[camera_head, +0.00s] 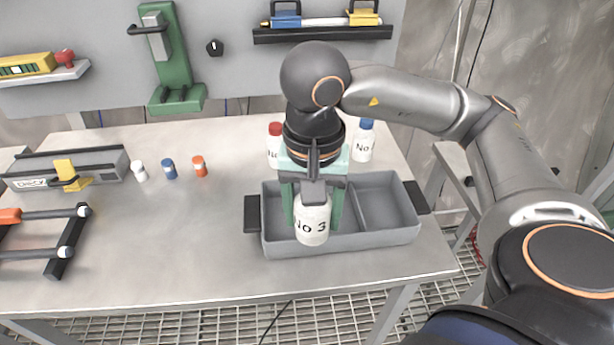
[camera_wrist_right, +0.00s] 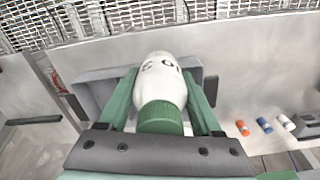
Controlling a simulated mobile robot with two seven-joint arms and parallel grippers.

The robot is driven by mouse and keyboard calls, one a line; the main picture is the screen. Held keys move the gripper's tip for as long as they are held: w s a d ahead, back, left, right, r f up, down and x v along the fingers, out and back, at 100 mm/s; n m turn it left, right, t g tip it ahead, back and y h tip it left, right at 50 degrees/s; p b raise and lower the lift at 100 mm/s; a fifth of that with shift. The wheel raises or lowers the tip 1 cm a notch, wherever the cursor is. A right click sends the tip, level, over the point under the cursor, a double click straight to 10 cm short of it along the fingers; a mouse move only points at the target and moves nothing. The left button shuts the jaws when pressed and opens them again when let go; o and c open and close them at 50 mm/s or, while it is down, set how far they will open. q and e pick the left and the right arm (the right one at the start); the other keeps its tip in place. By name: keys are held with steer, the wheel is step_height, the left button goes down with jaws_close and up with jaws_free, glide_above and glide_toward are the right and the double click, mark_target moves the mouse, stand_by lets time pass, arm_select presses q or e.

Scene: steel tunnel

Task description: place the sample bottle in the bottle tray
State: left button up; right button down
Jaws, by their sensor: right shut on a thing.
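The sample bottle (camera_head: 312,226) is white and reads "No 3". Its green cap shows in the right wrist view (camera_wrist_right: 160,117). My right gripper (camera_head: 312,212) has its two green fingers around the bottle and is shut on it. The bottle is upright or nearly so, over the left compartment of the grey bottle tray (camera_head: 389,238). I cannot tell whether its base touches the tray floor. The tray has a divider and black handles at both ends. My left gripper is not in view.
A red-capped bottle (camera_head: 274,152) and a blue-capped bottle (camera_head: 364,142) stand behind the tray. A grey case (camera_head: 100,164) and a rack (camera_head: 40,232) are at the far left.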

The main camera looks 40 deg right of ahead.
steer(key=w+d+f, duration=0.1)
steer(key=w+f, duration=0.1)
steer(key=w, duration=0.1)
steer(key=w+d+f, duration=0.1)
steer(key=w+f, duration=0.1)
steer(key=w, duration=0.1)
steer(key=w+d+f, duration=0.1)
steer(key=w+f, duration=0.2)
steer(key=shift+w+f+p, duration=0.1)
steer(key=shift+w+p, duration=0.25)
steer(key=shift+p, duration=0.05)
steer(key=shift+w+f, duration=0.35)
steer(key=shift+f, duration=0.1)
steer(key=f, duration=0.3)
steer(key=shift+w+d+f+p, duration=0.1)
steer(key=shift+w+d+p, duration=0.05)
steer(key=shift+w+p, duration=0.15)
steer(key=shift+f, duration=0.3)
steer(key=shift+f, duration=0.2)
steer(key=shift+c, duration=1.8)
jaws_free()
